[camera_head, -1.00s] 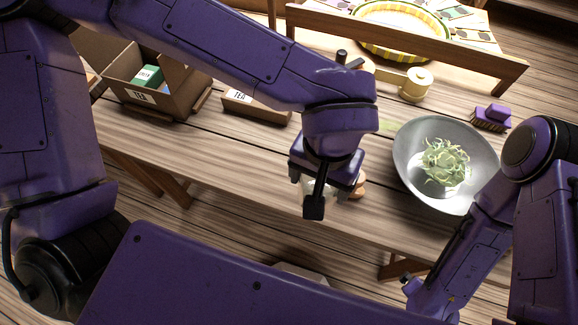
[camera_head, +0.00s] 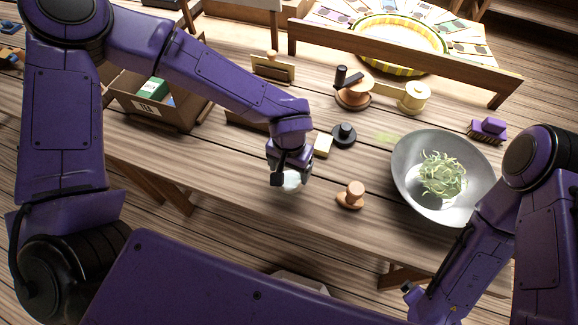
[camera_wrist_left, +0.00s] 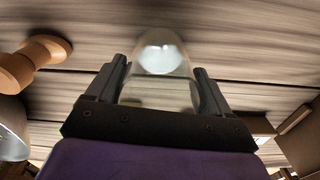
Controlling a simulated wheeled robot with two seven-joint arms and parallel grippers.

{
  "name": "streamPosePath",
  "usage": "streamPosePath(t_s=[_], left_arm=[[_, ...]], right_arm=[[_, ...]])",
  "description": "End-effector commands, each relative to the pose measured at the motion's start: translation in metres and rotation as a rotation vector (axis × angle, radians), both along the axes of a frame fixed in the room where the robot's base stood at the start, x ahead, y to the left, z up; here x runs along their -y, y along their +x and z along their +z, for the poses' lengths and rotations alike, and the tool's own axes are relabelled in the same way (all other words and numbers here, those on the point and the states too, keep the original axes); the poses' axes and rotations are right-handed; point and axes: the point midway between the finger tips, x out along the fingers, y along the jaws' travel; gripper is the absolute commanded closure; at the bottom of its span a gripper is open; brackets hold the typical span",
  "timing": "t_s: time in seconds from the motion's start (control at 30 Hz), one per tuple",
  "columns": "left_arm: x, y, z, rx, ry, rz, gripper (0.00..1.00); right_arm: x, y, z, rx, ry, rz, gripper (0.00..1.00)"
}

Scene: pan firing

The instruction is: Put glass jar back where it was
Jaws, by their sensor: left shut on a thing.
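The glass jar (camera_head: 292,182) is clear and rounded, held between the fingers of my left gripper (camera_head: 291,178), over the near part of the wooden table. In the left wrist view the jar (camera_wrist_left: 158,85) sits between the two dark fingers of that gripper (camera_wrist_left: 160,88), with a whitish patch inside its round end. The gripper partly hides the jar in the head view. I cannot tell whether the jar touches the table.
A knobbed wooden piece (camera_head: 351,195) stands right of the jar, beside a metal bowl (camera_head: 407,165) of green shreds. A yellow block (camera_head: 323,144) and black knobbed piece (camera_head: 344,134) lie behind. A cardboard box (camera_head: 160,112) stands left. The near table edge is close.

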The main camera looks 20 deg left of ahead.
Motion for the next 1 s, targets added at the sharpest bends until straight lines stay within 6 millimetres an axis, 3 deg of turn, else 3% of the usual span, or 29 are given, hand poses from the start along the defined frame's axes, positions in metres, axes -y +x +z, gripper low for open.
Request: streamPosePath(t_s=[0.33, 0.37, 0.4, 0.7, 1.0], left_arm=[[0.001, 0.000, -0.003, 0.001, -0.001, 0.000, 0.61], [0.001, 0.000, -0.003, 0.001, -0.001, 0.001, 0.09], [0.001, 0.000, -0.003, 0.002, -0.001, 0.001, 0.00], [0.001, 0.001, 0.003, 0.004, -0.002, 0.001, 0.00], [0.001, 0.001, 0.075, 0.007, -0.004, 0.002, 0.00]], right_arm=[[0.000, 0.000, 0.002, 0.000, 0.000, 0.000, 0.00], [0.000, 0.000, 0.001, 0.000, 0.000, 0.000, 0.00], [0.000, 0.000, 0.001, 0.000, 0.000, 0.000, 0.00], [0.000, 0.000, 0.000, 0.000, 0.000, 0.000, 0.00], [0.000, 0.000, 0.002, 0.000, 0.000, 0.000, 0.00]])
